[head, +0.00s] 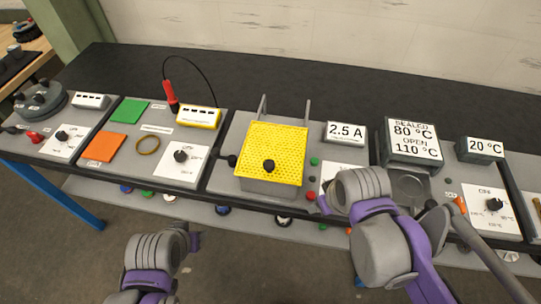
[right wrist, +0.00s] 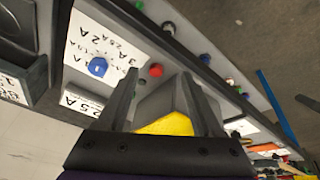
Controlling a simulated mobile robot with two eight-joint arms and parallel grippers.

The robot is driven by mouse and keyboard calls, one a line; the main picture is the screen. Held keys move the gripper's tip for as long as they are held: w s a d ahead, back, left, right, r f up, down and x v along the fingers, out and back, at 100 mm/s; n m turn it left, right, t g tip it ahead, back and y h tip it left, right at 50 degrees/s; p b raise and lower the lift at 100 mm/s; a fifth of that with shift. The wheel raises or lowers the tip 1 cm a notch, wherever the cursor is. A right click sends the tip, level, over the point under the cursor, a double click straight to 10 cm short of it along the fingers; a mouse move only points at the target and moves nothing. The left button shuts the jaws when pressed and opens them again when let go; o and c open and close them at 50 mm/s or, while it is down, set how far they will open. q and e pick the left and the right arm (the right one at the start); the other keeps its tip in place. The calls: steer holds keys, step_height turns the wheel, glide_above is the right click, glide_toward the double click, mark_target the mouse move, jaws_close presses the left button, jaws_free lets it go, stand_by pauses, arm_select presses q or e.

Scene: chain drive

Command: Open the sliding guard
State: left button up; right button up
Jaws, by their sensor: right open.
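The sliding guard is a yellow perforated cover (head: 272,150) with a black knob (head: 268,166) on top. It sits over a grey box (head: 270,188) on the middle panel, between two upright grey posts at the back. My right gripper (right wrist: 160,80) is open. In the right wrist view, a grey block (right wrist: 160,104) and a yellow patch of the guard (right wrist: 170,125) show between its fingers; I cannot tell whether they touch. In the head view my right wrist is just right of the guard and hides the fingers. My left arm is low at the front left; its fingers do not show.
A 2.5 A display (head: 345,132) stands right of the guard, and a dial panel is partly hidden by my right wrist. A black lever knob (head: 232,161) sticks out at the guard's left. A red probe (head: 170,96) with a cable stands further left. The bench's back strip is clear.

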steer(key=w+a+r+n+g+p, duration=0.1)
steer(key=w+a+r+n+g, duration=0.2)
steer(key=w+a+r+n, duration=0.65)
steer(key=n+g, duration=0.1)
steer(key=n, duration=0.1)
glide_toward(269, 163)
step_height(269, 163, down, 9)
steer(key=shift+a+f, duration=0.1)
arm_select(q)
steer(key=shift+w+r, duration=0.3)
steer(key=shift+r, duration=0.3)
steer(key=shift+w+r, duration=0.25)
steer(key=shift+r, duration=0.3)
arm_select(e)
jaws_close()
